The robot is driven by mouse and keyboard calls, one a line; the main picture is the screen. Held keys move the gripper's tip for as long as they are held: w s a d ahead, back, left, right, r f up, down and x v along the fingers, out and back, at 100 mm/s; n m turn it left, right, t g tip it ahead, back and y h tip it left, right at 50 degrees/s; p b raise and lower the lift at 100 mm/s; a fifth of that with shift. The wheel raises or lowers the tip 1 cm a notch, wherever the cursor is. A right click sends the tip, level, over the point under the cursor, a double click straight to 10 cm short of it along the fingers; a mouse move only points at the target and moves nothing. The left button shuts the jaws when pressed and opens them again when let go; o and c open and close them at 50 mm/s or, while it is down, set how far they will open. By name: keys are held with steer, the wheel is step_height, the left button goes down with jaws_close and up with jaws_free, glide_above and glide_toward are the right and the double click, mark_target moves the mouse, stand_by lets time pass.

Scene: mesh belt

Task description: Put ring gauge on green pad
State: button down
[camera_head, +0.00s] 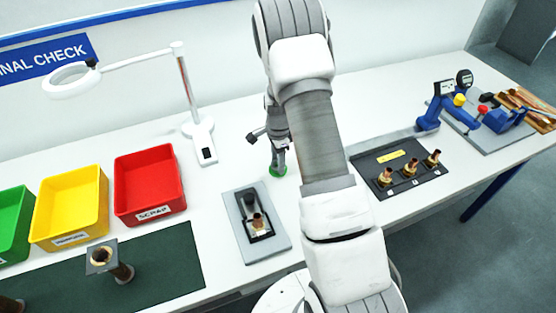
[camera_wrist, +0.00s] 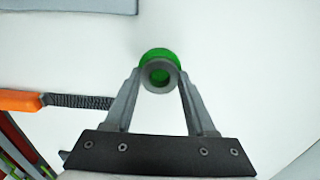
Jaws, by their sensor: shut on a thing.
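The ring gauge (camera_wrist: 159,89) is a small grey ring with an open hole. In the wrist view it sits between the fingertips of my gripper (camera_wrist: 160,80), which is shut on it. The round green pad (camera_wrist: 160,53) shows behind the ring's upper edge and through its hole. In the head view, my gripper (camera_head: 280,146) points down just over the green pad (camera_head: 278,171) on the white table. I cannot tell whether the ring touches the pad. My fingers mostly hide the ring in the head view.
A grey plate with a black fixture (camera_head: 235,222) lies left of my arm. A red SCRAP bin (camera_head: 149,184) and a white lamp stand (camera_head: 200,135) are farther left. A black tray (camera_head: 372,166) with brass parts is at right. White table surrounds the pad.

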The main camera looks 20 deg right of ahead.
steer(key=shift+f, duration=0.2)
steer(key=shift+c, duration=1.1)
jaws_free()
steer(key=shift+r, duration=0.1)
